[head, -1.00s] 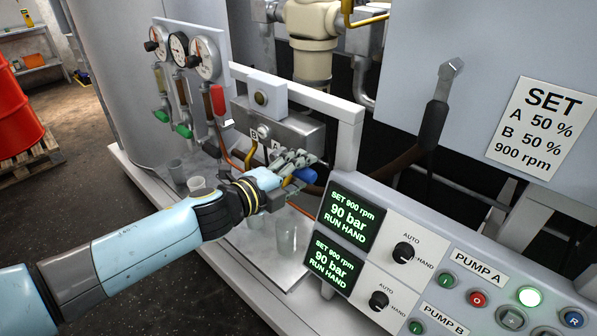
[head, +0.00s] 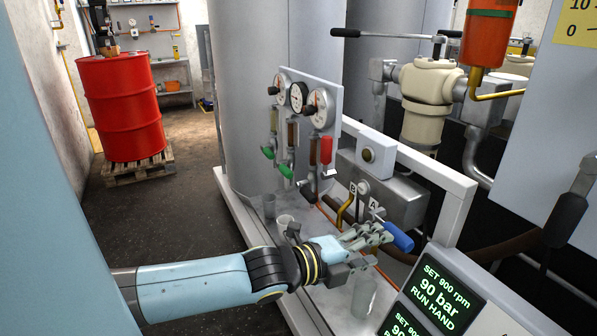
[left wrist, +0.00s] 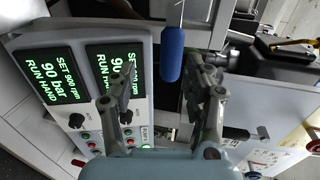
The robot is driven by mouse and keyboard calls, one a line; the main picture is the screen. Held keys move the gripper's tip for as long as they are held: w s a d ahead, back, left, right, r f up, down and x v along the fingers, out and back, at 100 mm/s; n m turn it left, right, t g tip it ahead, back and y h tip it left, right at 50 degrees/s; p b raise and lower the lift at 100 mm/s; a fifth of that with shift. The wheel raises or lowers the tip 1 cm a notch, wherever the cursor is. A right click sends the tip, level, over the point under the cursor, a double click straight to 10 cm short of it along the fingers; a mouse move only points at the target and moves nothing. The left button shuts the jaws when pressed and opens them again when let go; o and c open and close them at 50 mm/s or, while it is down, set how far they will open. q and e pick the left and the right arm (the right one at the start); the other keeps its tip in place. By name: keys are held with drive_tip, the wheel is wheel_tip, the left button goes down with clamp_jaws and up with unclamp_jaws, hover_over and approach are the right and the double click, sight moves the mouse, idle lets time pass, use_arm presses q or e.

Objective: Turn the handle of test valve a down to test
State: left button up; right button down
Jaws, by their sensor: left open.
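The handle of test valve A (head: 398,237) has a blue grip. It sticks out from the grey valve block (head: 385,193), near the label A (head: 374,204). The blue grip (left wrist: 172,55) also shows at the top middle of the left wrist view. My left gripper (head: 378,238) is open beside the grip, on its left in the head view. In the left wrist view, the grip lies between the lines of my spread fingers (left wrist: 166,82), beyond their tips. I cannot tell whether a finger touches it. My right gripper is not in view.
A clear beaker (head: 363,296) stands below my gripper, and a small cup (head: 285,222) is left of it. The control panel's screen (head: 440,290) is close at lower right. A gauge board (head: 333,90) rises behind. A red drum (head: 122,108) stands on a pallet far left.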

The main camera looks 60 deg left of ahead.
use_arm(q)
drive_tip(key=f+v, duration=0.3)
drive_tip(key=v, duration=1.1)
drive_tip(key=shift+s, duration=0.65)
